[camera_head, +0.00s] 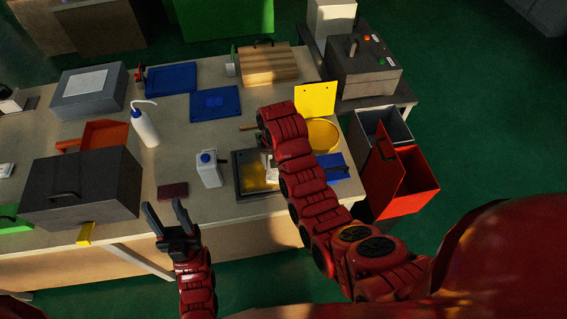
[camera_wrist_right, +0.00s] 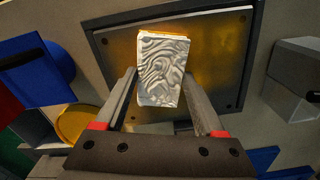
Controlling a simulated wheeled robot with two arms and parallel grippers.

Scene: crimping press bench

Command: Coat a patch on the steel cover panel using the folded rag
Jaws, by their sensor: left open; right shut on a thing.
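The steel cover panel (camera_head: 252,184) lies in a dark frame on the bench, with an amber-yellow tint over part of it; it also fills the top of the right wrist view (camera_wrist_right: 222,65). The folded rag (camera_wrist_right: 162,68) is a white, wrinkled pad between the fingers of my right gripper (camera_wrist_right: 160,88), which is shut on it. The rag is over the panel; whether it touches is unclear. In the head view, my right arm hides most of the gripper and rag. My left gripper (camera_head: 167,208) is open and empty at the bench's front edge.
A white jug with a blue cap (camera_head: 208,170) and a dark red block (camera_head: 172,191) stand left of the panel. A wash bottle (camera_head: 145,128) is farther back. A yellow bowl (camera_head: 324,134) and red bin (camera_head: 411,187) are to the right.

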